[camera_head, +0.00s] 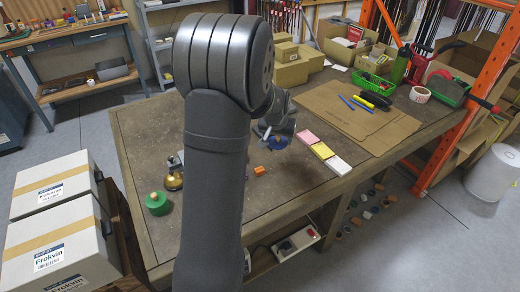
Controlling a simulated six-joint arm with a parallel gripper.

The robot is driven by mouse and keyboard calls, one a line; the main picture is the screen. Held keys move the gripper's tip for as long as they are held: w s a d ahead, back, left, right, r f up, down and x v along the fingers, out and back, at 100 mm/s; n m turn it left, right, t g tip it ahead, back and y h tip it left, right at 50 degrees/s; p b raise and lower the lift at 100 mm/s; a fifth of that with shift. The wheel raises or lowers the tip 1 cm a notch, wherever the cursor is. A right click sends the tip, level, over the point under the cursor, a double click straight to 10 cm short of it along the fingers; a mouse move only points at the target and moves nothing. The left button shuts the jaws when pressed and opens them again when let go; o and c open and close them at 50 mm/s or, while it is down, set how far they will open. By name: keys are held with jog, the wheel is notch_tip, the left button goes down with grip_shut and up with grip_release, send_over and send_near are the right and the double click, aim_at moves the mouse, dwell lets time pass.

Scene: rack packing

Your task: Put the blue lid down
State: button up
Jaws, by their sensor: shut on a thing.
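The blue lid (277,144) is a small dark blue piece at the end of my gripper (268,138), over the middle of the workbench (160,128). My gripper is shut on the lid. The gripper is small in the view and partly hidden behind my arm. I cannot tell exactly how high the lid is above the bench top.
A small orange block (260,170) lies in front of the lid. Pink, yellow and white pads (322,151) lie to its right. A green round object (157,203) and a brass-coloured item (174,180) stand left. Flat cardboard (345,115) and boxes (292,72) lie behind.

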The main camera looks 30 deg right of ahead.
jog(key=d+f, duration=0.1)
jog(key=s+d+f, duration=0.1)
jog(key=d, duration=0.1)
jog(key=shift+d+f, duration=0.2)
jog(key=shift+d, duration=0.1)
send_over(264, 154)
jog(key=a, duration=0.1)
jog(key=f, duration=0.4)
jog(key=s+f, duration=0.1)
jog(key=f, duration=0.1)
jog(key=shift+f, duration=2.2)
jog(key=shift+f, duration=0.15)
jog(key=o, duration=1)
jog(key=v, duration=1.2)
